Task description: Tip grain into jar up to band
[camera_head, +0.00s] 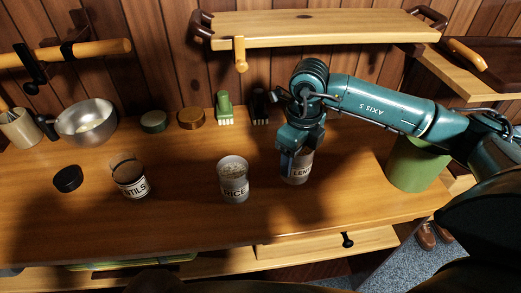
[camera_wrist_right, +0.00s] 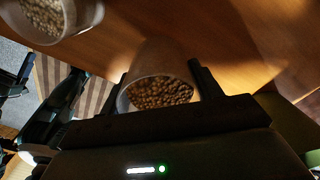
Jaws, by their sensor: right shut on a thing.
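My right gripper (camera_head: 298,148) is shut on a jar (camera_head: 296,172) whose label reads "LEN", partly hidden by the gripper. In the right wrist view, the fingers (camera_wrist_right: 162,78) stand either side of this held jar (camera_wrist_right: 150,65), with brown grain (camera_wrist_right: 160,92) inside. The jar looks upright on or just above the counter; I cannot tell which. A jar labelled "RICE" (camera_head: 234,188) stands to its left, filled with pale grain. Further left stands a clear jar (camera_head: 130,176) with a label ending in "TILS"; it looks mostly empty. My left gripper is not in view.
A black lid (camera_head: 67,179) lies left of the clear jar. A metal bowl (camera_head: 86,122), a green lid (camera_head: 154,121), a brown lid (camera_head: 191,118) and a green brush (camera_head: 224,108) stand along the back. A green canister (camera_head: 415,165) is at right. The counter front is clear.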

